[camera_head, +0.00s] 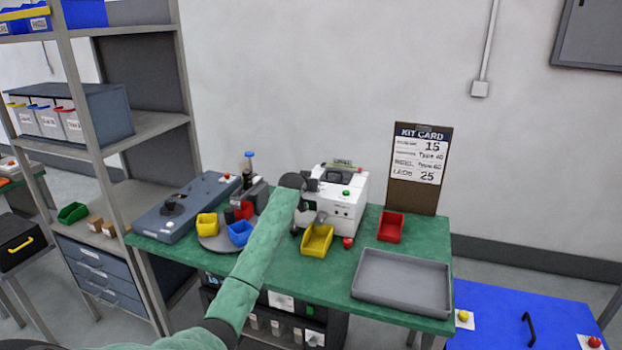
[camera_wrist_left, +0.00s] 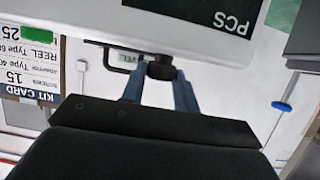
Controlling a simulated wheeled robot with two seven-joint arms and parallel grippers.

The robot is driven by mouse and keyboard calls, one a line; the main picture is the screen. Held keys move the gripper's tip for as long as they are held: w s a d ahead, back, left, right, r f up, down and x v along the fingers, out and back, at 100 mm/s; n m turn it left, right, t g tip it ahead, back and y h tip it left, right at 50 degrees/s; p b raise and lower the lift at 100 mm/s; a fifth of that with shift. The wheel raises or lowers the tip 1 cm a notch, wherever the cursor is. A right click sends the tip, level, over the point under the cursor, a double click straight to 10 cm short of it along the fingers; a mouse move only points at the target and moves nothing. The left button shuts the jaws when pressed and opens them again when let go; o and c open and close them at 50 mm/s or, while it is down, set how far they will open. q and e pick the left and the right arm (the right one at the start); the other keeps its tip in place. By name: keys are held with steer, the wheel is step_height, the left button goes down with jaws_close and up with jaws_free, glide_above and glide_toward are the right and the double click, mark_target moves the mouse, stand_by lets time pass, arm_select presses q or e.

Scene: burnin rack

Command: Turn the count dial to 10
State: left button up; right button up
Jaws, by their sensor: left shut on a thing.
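In the left wrist view, which is upside down, the two blue-grey fingers of my left gripper (camera_wrist_left: 158,88) are shut on a small dark knob, the count dial (camera_wrist_left: 160,68). A dark panel reading "PCS" (camera_wrist_left: 215,15) shows beside it; any number on it is out of view. My right gripper is not in view.
A yellow bin (camera_head: 317,241) stands before the machine, a red bin (camera_head: 391,227) right of it. A grey tray (camera_head: 403,282) lies front right. The kit card (camera_head: 419,155) stands behind. A turntable with bins (camera_head: 216,243) and a blue-grey device (camera_head: 180,212) are left.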

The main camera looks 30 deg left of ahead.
arm_select(q)
steer(key=shift+w+d+n+g+y, duration=0.1)
steer(key=shift+d+n+g+y, duration=0.15)
steer(key=shift+n+y, duration=0.5)
steer(key=shift+n+g+y, duration=0.25)
steer(key=shift+n+y, duration=0.1)
steer(key=shift+y, duration=0.1)
steer(key=shift+d+f+n+g+y+b, duration=0.1)
steer(key=shift+n+g+y+b, duration=0.3)
steer(key=shift+n+y, duration=0.3)
steer(key=n+g+y+b, duration=0.1)
steer(key=b, duration=0.1)
steer(key=n+g+y+b, duration=0.1)
steer(key=n+y+b, duration=0.1)
steer(key=shift+w+d+n+g, duration=0.1)
steer(key=shift+w+n+g, duration=0.1)
steer(key=shift+n+g, duration=0.1)
steer(key=n+g+y+b, duration=0.1)
steer(key=n+b, duration=0.1)
steer(key=shift+g+y+b, duration=0.4)
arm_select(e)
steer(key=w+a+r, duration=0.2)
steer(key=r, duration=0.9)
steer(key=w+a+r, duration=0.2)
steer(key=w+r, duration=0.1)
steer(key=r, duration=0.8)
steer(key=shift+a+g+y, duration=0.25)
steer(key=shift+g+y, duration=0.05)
